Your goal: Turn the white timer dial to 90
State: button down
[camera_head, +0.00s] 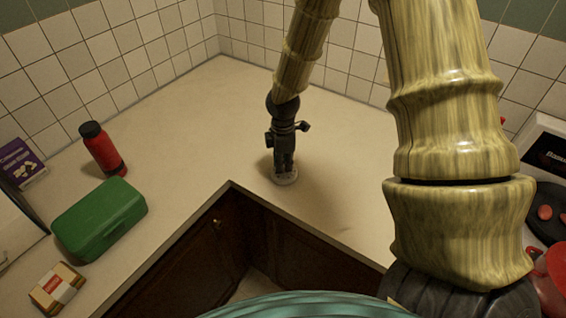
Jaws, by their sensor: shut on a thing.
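The white timer (287,180) sits on the beige counter near its inner corner edge. Only its pale rim shows below my gripper. My gripper (284,168) points straight down over the timer, with its fingers shut on the dial. The dial, its markings and its angle are hidden by the fingers.
A red bottle with a black cap (102,150), a green box (98,218), a purple box (20,163) and a small tan packet (57,289) stand on the left counter (150,150). Dark wooden cabinets (290,255) lie below the front edge. A dark appliance (548,155) stands at right. The back counter is clear.

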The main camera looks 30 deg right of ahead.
dwell(0.8)
jog(key=c, duration=1.4)
grip_release()
jog(key=shift+c, duration=0.2)
jog(key=shift+r, duration=0.1)
notch_tip(320, 180, up, 12)
